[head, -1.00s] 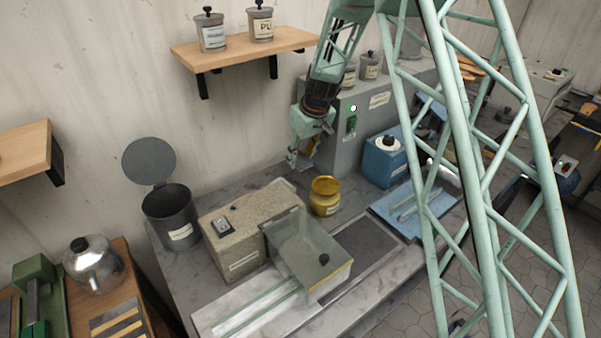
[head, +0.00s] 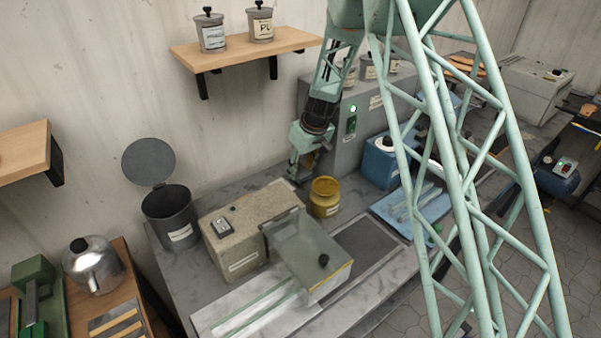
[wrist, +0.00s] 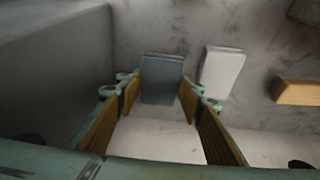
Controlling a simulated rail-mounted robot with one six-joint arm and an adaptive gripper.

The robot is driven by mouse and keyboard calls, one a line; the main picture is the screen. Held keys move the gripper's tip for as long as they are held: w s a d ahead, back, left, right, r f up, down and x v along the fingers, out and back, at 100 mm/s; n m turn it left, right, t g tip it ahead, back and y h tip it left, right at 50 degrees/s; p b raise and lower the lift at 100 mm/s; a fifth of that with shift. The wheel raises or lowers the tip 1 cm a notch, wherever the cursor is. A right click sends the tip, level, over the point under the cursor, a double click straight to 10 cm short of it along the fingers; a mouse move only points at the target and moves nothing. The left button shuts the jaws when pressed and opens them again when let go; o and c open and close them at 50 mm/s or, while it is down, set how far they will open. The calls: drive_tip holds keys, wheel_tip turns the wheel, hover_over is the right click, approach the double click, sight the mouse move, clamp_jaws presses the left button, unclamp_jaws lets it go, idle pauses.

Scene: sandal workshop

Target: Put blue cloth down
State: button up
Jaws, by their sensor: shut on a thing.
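The blue-grey cloth (wrist: 162,80) shows in the wrist view as a flat, folded piece between the tan-padded fingers of my gripper (wrist: 161,97). My gripper is shut on it. In the head view my gripper (head: 297,172) points down at the back of the bench, behind the yellow jar (head: 325,197) and the beige box (head: 240,238). The cloth cannot be made out clearly there. I cannot tell whether its lower edge touches the surface. A white, flat piece (wrist: 221,73) lies just right of the cloth in the wrist view.
A grey cabinet (head: 345,150) stands close to the right of my gripper. An orange-brown block (wrist: 298,93) shows at the wrist view's right edge. A clear-lidded box (head: 310,255), an open grey bin (head: 170,213) and a blue container (head: 385,162) stand on the bench.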

drive_tip(key=shift+f, duration=0.55)
drive_tip(key=shift+s+f+b, duration=0.1)
drive_tip(key=shift+f+b, duration=0.2)
drive_tip(key=shift+b, duration=0.15)
drive_tip(key=o, duration=0.5)
drive_tip(key=shift+r, duration=0.1)
drive_tip(key=shift+r+p, duration=0.35)
drive_tip(key=shift+p, duration=0.15)
drive_tip(key=shift+v, duration=5.85)
drive_tip(key=shift+r, duration=0.1)
